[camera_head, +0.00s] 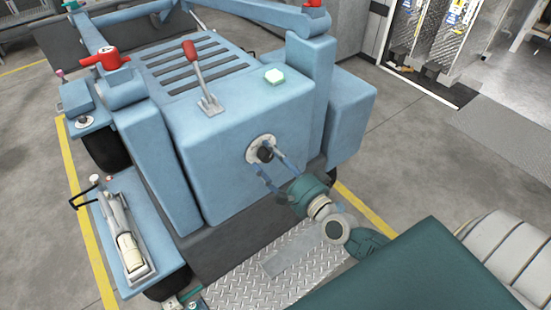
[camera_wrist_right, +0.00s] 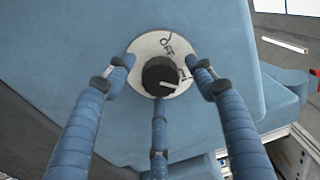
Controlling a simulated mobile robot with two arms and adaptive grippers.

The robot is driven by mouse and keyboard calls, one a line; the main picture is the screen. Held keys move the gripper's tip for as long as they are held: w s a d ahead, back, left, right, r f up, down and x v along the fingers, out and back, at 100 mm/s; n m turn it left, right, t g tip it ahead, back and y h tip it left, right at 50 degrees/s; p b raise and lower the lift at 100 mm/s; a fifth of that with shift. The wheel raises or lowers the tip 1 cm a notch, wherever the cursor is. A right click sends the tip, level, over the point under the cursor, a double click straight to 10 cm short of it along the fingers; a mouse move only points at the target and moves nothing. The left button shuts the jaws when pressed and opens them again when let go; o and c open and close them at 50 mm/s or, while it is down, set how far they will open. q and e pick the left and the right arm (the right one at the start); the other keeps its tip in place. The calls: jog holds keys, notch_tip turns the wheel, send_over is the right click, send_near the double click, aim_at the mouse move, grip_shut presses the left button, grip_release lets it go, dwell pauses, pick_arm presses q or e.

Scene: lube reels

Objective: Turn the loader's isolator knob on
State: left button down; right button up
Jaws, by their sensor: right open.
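The isolator knob (camera_head: 264,154) is a black round knob on a pale round plate (camera_head: 252,147), set in the end face of the blue loader (camera_head: 205,165). In the right wrist view the knob (camera_wrist_right: 159,76) shows a short white line, and the plate (camera_wrist_right: 143,47) reads OFF at its top. More lettering at the plate's right is partly hidden by a finger. My right gripper (camera_head: 270,163) is open, its blue fingers spread around the knob. In the wrist view the gripper (camera_wrist_right: 160,79) has fingers left, right and below the knob; contact cannot be told. My left gripper is not in view.
A tread plate (camera_head: 245,290) lies below the end face. Open grey floor (camera_head: 425,150) is at the right.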

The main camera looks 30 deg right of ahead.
jog(key=s+d, duration=0.1)
jog(key=s, duration=1)
jog(key=shift+s+d, duration=0.3)
jog(key=shift+s, duration=0.1)
jog(key=s+d+f+n+g+h, duration=0.1)
jog(key=s+f+n+g, duration=0.15)
jog(key=f, duration=0.85)
jog(key=s+d+f+n+g, duration=0.1)
jog(key=s+f+n+g, duration=0.2)
jog(key=f, duration=0.7)
jog(key=s+d+f+n+g+h, duration=0.1)
jog(key=s+f+n+g, duration=0.2)
jog(key=f, duration=0.8)
jog(key=s+a+f+n+g, duration=0.4)
jog(key=s+f, duration=0.6)
jog(key=s, duration=0.3)
jog(key=s+a+f+n+g, duration=0.4)
jog(key=s+f+n, duration=0.2)
jog(key=s+f, duration=0.5)
jog(key=shift+s+f+h, duration=0.15)
jog(key=shift+s+h, duration=0.15)
jog(key=shift+s, duration=0.85)
jog(key=shift+n, duration=0.25)
